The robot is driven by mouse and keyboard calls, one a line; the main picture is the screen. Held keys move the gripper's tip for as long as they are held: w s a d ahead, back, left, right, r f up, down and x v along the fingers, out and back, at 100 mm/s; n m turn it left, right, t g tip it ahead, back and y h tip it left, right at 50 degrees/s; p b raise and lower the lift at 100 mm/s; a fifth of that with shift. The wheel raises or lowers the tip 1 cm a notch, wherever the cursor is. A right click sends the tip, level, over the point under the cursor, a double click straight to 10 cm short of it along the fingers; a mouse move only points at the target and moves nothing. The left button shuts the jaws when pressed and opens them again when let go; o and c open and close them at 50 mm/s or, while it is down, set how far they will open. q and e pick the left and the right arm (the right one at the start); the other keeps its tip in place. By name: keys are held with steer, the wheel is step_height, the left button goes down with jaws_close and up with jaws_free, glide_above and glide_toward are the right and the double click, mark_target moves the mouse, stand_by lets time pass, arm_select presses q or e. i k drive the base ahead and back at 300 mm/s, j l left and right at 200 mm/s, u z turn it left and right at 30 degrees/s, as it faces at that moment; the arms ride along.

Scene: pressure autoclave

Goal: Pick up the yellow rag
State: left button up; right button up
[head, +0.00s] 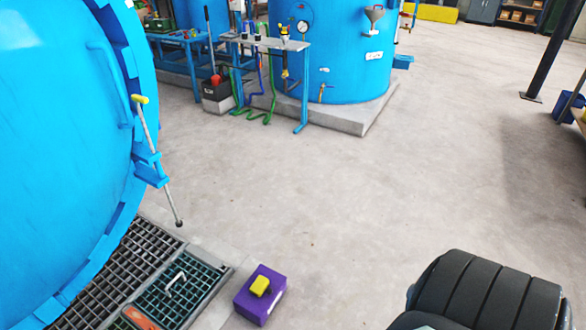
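A small yellow block-like thing (260,286) lies on top of a purple box (261,305) on the floor, at the bottom centre of the head view. It may be the yellow rag, but it is too small to tell whether it is cloth. Neither of my grippers shows in the head view.
A large blue autoclave (60,130) fills the left, with a yellow-tipped lever (150,130) on its rim. A floor grating (165,295) lies left of the purple box. A blue tank (345,60) and a bench (265,42) stand behind. The middle floor is clear.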

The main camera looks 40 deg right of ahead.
mark_target(259, 286)
steer(key=z, duration=1.05)
steer(key=u, duration=1.5)
steer(key=z, duration=1.5)
steer(key=i+l+u, duration=0.3)
steer(key=i+l, duration=0.15)
steer(key=l, duration=0.25)
